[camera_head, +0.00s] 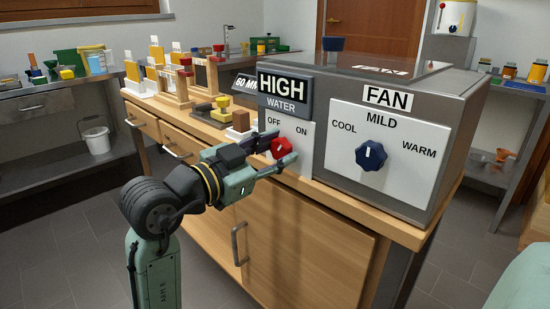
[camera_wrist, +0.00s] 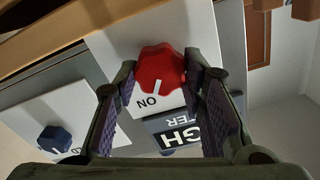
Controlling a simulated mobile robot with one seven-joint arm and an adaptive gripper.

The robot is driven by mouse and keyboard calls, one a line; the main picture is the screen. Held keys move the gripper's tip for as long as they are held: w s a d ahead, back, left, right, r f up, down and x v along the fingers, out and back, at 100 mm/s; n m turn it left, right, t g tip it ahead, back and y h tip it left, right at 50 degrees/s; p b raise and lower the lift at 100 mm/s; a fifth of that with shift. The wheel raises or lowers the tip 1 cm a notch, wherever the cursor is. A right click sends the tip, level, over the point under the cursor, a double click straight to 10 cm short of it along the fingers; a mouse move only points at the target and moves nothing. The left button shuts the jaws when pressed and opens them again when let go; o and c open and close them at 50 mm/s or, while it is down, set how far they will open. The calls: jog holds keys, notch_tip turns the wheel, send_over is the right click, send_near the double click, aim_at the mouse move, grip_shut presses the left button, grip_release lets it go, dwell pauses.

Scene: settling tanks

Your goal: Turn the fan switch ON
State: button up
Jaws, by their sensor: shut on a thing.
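The red knob (camera_head: 282,148) sits on a white panel with OFF at upper left and ON at upper right, under the HIGH WATER sign (camera_head: 283,95). In the wrist view the red knob (camera_wrist: 160,68) is between my fingertips, and its white mark points toward the ON label (camera_wrist: 148,101). The OFF label is hidden there. My gripper (camera_head: 280,150) is shut on the red knob, reaching in from the left; it also shows in the wrist view (camera_wrist: 162,72). To the right, a dark blue dial (camera_head: 371,156) under the FAN sign (camera_head: 387,97) points up at MILD.
The grey metal box (camera_head: 455,110) stands on a wooden counter (camera_head: 395,225) with drawers and handles below. Wooden stands (camera_head: 183,85) and small blocks (camera_head: 222,106) are on the counter left of the panel. A dark blue cup (camera_head: 333,44) is on the box. The floor in front is clear.

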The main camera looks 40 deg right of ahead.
jog(key=shift+m, duration=0.3)
jog(key=o, duration=1.1)
jog(key=shift+o, duration=0.2)
jog(key=a, duration=1.2)
jog(key=shift+s, duration=0.45)
